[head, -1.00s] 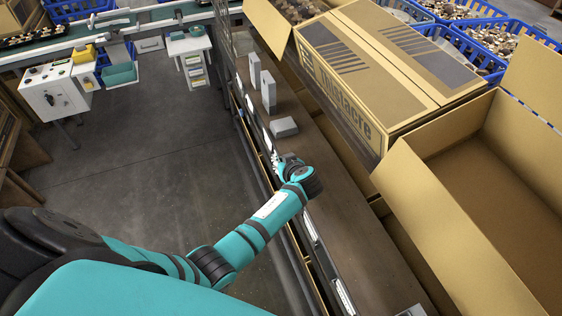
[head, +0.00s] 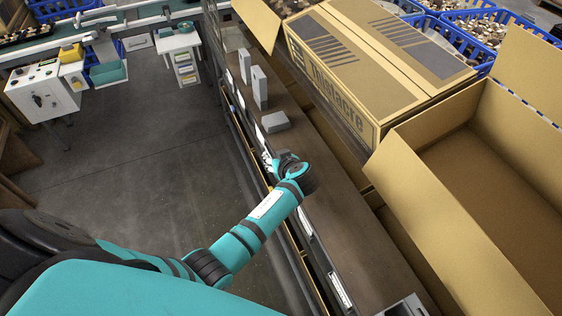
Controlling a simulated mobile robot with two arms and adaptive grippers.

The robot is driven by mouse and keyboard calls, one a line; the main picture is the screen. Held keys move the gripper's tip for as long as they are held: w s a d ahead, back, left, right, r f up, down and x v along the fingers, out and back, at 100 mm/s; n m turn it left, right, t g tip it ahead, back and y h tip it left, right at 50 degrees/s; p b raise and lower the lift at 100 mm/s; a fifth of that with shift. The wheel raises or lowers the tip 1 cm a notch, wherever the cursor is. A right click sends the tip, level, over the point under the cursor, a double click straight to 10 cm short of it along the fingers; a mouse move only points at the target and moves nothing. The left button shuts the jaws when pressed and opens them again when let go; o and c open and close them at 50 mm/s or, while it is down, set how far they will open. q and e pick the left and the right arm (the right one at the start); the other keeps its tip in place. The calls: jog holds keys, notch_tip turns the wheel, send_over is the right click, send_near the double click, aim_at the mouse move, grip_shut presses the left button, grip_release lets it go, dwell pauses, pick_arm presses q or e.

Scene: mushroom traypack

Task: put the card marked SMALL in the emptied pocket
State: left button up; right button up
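My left gripper (head: 268,160) is at the front edge of the long brown shelf (head: 345,225), beside the rail along that edge. Its fingers are small here and partly hidden by my own wrist, so I cannot tell whether they are open or shut, or on what. Pale cards sit along the rail: one (head: 341,290) at the near end, one (head: 259,133) just beyond the gripper. Their print is too small to read, so I cannot pick out the SMALL card or the emptied pocket. My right gripper is out of view.
Grey boxes stand on the shelf: one lies flat (head: 275,122), one stands upright (head: 260,88) behind it. A big closed carton (head: 400,90) and an open, empty carton (head: 490,190) are on the right. The floor (head: 130,160) to the left is clear.

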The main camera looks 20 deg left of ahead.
pick_arm(q)
jog(key=v, duration=1.1)
jog(key=s+a+f+m+g+h, duration=0.1)
jog(key=s+f+m+h, duration=0.1)
jog(key=s, duration=0.4)
jog(key=s+a+f+m+g+h, duration=0.1)
jog(key=s+a+f+m+h, duration=0.15)
jog(key=s, duration=0.45)
jog(key=s+d+r+m+g+h, duration=0.1)
jog(key=s+d+r+m+h, duration=0.15)
jog(key=s, duration=0.45)
jog(key=s+d+r+m+g+h, duration=0.1)
jog(key=s+m, duration=0.3)
jog(key=s, duration=0.2)
notch_tip(320, 180, down, 25)
jog(key=s+g, duration=0.1)
jog(key=s+a+f+m+g, duration=0.1)
jog(key=s+a+f, duration=0.2)
jog(key=s+f, duration=1.4)
jog(key=shift+s+f, duration=0.3)
jog(key=shift+s, duration=0.05)
